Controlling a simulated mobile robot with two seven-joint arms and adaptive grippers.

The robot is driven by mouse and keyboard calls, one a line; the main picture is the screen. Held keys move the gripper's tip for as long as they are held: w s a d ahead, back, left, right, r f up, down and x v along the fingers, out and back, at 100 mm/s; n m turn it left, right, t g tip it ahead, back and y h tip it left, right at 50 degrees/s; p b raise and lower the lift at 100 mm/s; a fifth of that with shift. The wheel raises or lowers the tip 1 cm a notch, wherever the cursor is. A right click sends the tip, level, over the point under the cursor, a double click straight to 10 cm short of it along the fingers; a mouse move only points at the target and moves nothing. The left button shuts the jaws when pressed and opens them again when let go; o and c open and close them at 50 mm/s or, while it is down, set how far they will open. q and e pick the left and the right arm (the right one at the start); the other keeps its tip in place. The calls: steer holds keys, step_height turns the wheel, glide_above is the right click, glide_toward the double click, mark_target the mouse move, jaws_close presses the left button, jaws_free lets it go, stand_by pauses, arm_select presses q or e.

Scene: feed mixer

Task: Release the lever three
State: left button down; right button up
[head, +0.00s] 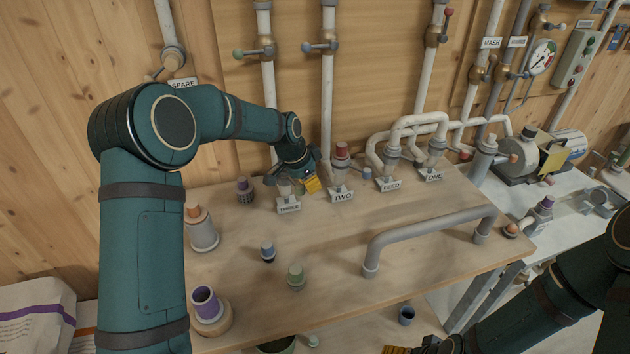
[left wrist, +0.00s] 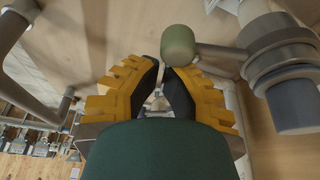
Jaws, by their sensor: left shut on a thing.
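Lever three is on the valve behind the "THREE" label (head: 289,207), at the left of the row on the wooden bench. My left gripper (head: 312,184) reaches down to it and hides much of it in the head view. In the left wrist view the lever's green knob (left wrist: 178,45) is at the yellow-and-black fingertips of my left gripper (left wrist: 163,68), which is shut on it. The lever's arm runs right from the knob to the grey valve body (left wrist: 275,48). My right gripper (head: 398,350) barely shows at the bottom edge, its fingertips cut off.
The "TWO" valve with a red cap (head: 341,151) stands close to the right of my left gripper. A grey rail (head: 430,232) crosses the bench's front right. Loose plugs, including a blue one (head: 268,249) and a green one (head: 296,275), stand in front. Pipes line the back wall.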

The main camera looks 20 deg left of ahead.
arm_select(q)
steer(key=s+a+m, duration=0.1)
steer(key=s+m, duration=0.1)
steer(key=shift+s+a+m+g+h, duration=0.1)
steer(key=shift+a+m+g+h, duration=0.2)
steer(key=shift+a+m+g, duration=0.1)
steer(key=shift+s+a+m+g+h+p, duration=0.1)
steer(key=shift+s+a+m+g+p, duration=0.15)
steer(key=shift+s+a+m, duration=0.45)
steer(key=shift+s+a+m+g+h+p, duration=0.15)
steer(key=shift+s+a+m+g, duration=0.2)
steer(key=shift+a+m, duration=0.65)
steer(key=shift+s+a+m+g+h+p, duration=0.1)
steer(key=shift+s+a+m+g+p, duration=0.1)
steer(key=shift+s+a+m, duration=0.6)
steer(key=shift+w+d, duration=0.15)
steer(key=shift+w, duration=0.15)
steer(key=d, duration=0.4)
steer(key=p+v, duration=0.1)
steer(key=v, duration=0.9)
steer(key=shift+w+r, duration=0.15)
steer(key=shift+r, duration=0.25)
